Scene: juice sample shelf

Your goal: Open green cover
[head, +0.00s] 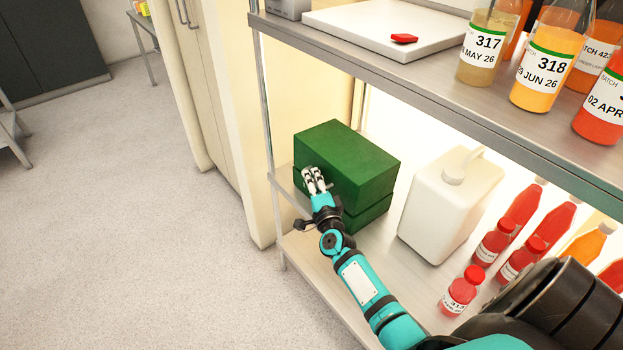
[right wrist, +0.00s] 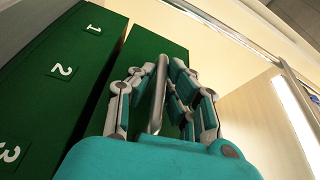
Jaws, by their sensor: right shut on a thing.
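A green box stands on the lower shelf in the head view, with a green cover (head: 350,155) on top and a green base (head: 370,212) below it. A seam runs between the two, and the cover looks lowered onto the base. My right gripper (head: 315,180) is at the near left side of the cover. In the right wrist view, my right gripper (right wrist: 158,88) is closed around a metal bar handle (right wrist: 158,95) in front of a green face. A green panel (right wrist: 60,70) with white numbers 1, 2 and 3 shows beside it. My left gripper is not in view.
A white jug (head: 445,205) stands right of the box, with several red and orange bottles (head: 495,240) beyond it. The upper shelf (head: 430,90) overhangs from the right and holds numbered bottles. Open floor (head: 150,220) lies to the left.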

